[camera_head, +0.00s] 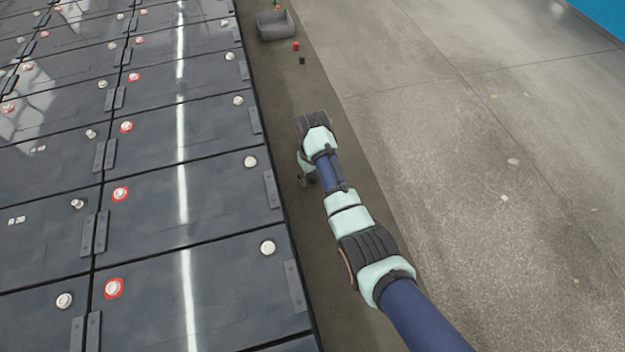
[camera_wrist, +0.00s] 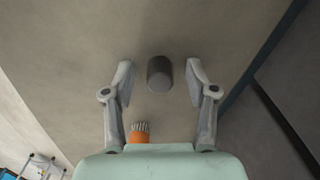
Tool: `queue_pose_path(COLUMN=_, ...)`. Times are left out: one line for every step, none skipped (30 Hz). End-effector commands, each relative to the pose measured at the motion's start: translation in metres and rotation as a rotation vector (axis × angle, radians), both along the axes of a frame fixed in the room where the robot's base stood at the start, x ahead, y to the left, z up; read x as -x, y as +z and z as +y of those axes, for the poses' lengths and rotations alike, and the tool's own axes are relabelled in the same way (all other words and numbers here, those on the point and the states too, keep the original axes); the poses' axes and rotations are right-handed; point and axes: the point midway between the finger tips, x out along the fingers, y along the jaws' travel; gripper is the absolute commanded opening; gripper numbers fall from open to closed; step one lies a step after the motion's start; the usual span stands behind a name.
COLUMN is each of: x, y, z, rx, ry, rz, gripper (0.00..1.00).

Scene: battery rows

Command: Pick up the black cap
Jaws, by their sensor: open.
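A dark grey-black cylinder, which looks like the black cap (camera_wrist: 160,75), stands on the floor in the wrist view. In the head view my gripper (camera_head: 305,180) is small, beside the battery row and partly hidden by my wrist. A small black object (camera_head: 302,60) also shows farther up that strip; I cannot tell whether it is the same cap.
A grey bin (camera_head: 275,25) and a small red object (camera_head: 296,45) are on the floor strip. Battery blocks (camera_head: 150,130) fill the left, their edge running along the strip. An orange bristled thing (camera_wrist: 139,133) shows by my palm. Open concrete floor (camera_head: 480,150) lies right.

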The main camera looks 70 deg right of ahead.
Motion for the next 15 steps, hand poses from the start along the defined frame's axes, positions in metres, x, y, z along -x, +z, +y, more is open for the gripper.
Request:
queue_pose_path(x=-0.0003, y=-0.0010, z=-0.0002, rx=0.001, ry=0.000, rz=-0.001, gripper=0.57)
queue_pose_path(x=-0.0003, y=-0.0002, z=-0.0003, rx=0.001, ry=0.000, rz=-0.001, gripper=0.57)
queue_pose_path(x=-0.0003, y=0.0004, z=-0.0003, rx=0.001, ry=0.000, rz=-0.001, gripper=0.57)
queue_pose_path(x=-0.0003, y=0.0004, z=-0.0002, rx=0.001, ry=0.000, rz=-0.001, gripper=0.57)
queue_pose_path(x=-0.0002, y=0.0004, z=-0.0002, rx=0.001, ry=0.000, rz=-0.001, gripper=0.57)
queue_pose_path(x=-0.0002, y=0.0005, z=-0.0002, rx=0.001, ry=0.000, rz=-0.001, gripper=0.52)
queue_pose_path(x=-0.0002, y=0.0005, z=-0.0002, rx=0.001, ry=0.000, rz=-0.001, gripper=0.47)
queue_pose_path(x=-0.0002, y=0.0005, z=-0.0002, rx=0.001, ry=0.000, rz=-0.001, gripper=0.42)
queue_pose_path(x=-0.0002, y=0.0005, z=-0.0002, rx=0.001, ry=0.000, rz=-0.001, gripper=0.36)
queue_pose_path(x=-0.0002, y=0.0005, z=-0.0002, rx=0.001, ry=0.000, rz=-0.001, gripper=0.31)
queue_pose_path(x=-0.0002, y=0.0005, z=-0.0002, rx=0.001, ry=0.000, rz=-0.001, gripper=0.26)
queue_pose_path(x=-0.0002, y=0.0005, z=-0.0002, rx=0.001, ry=0.000, rz=-0.001, gripper=0.19)
queue_pose_path(x=-0.0002, y=0.0005, z=-0.0002, rx=0.001, ry=0.000, rz=-0.001, gripper=0.14)
queue_pose_path(x=-0.0002, y=0.0005, z=-0.0002, rx=0.001, ry=0.000, rz=-0.001, gripper=0.14)
queue_pose_path(x=-0.0002, y=0.0005, z=-0.0002, rx=0.001, ry=0.000, rz=-0.001, gripper=0.14)
